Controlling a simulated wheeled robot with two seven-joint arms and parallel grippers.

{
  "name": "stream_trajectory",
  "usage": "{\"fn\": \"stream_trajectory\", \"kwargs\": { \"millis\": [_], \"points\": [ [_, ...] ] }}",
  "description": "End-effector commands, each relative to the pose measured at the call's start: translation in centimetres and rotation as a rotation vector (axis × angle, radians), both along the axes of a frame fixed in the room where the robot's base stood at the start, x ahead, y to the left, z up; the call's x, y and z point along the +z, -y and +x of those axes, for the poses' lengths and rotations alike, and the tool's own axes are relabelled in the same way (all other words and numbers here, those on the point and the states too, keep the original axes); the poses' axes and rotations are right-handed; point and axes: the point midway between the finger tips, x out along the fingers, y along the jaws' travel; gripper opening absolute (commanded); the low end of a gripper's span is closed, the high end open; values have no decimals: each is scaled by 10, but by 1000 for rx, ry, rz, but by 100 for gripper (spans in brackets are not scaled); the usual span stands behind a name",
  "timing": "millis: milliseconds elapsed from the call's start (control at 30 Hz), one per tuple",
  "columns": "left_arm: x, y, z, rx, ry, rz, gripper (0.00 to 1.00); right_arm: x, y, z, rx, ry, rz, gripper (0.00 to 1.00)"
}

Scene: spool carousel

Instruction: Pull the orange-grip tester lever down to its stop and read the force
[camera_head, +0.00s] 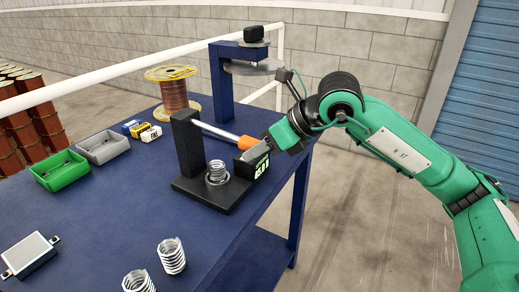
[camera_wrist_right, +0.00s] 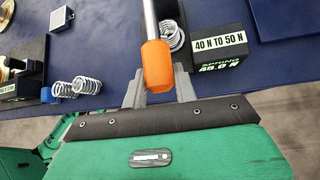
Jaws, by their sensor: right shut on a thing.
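The spring tester has a black base (camera_head: 207,193), a black post (camera_head: 188,143) and a metal lever (camera_head: 215,131) sloping down to the right to its orange grip (camera_head: 244,142). My right gripper (camera_head: 257,151) is shut on the orange grip, which sits between the fingers in the right wrist view (camera_wrist_right: 157,68). A coil spring (camera_head: 216,173) stands upright on the base, under the lever. The green readout (camera_wrist_right: 220,65) shows "SPRING 45.0 N", beside a label (camera_wrist_right: 219,42) with "40 N TO 50 N". Whether the lever touches a stop cannot be seen. My left gripper is out of view.
Two loose springs (camera_head: 172,256) stand at the table's front. A green bin (camera_head: 60,172), a grey bin (camera_head: 103,147) and small boxes (camera_head: 150,133) lie left. A copper wire spool (camera_head: 174,92) and a blue frame (camera_head: 221,80) stand behind the tester. The blue table's right edge is close.

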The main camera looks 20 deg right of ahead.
Motion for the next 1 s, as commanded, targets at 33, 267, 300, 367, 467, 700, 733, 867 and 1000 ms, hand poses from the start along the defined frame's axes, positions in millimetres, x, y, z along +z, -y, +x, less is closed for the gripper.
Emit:
{"fn": "stream_trajectory", "kwargs": {
  "millis": [33,267,300,367,467,700,733,867,1000],
  "points": [
    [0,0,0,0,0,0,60,-4,0,-1,3,-6,-3,0],
    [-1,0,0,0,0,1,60,-5,-1,-1,4,-9,-4,0],
    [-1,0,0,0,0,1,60,-5,-1,-1,4,-9,-4,0],
    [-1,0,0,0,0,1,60,-5,-1,-1,3,-9,-4,38],
    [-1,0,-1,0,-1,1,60,-4,-1,-1,3,-7,-4,51],
    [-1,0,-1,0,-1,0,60,-2,0,-1,1,-4,-2,51],
    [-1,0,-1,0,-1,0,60,-1,0,-1,1,-4,-2,51],
    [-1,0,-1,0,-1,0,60,7,7,-6,-2,-1,-2,51],
    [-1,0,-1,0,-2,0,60,25,22,-19,-3,0,-4,51]
  ]
}}
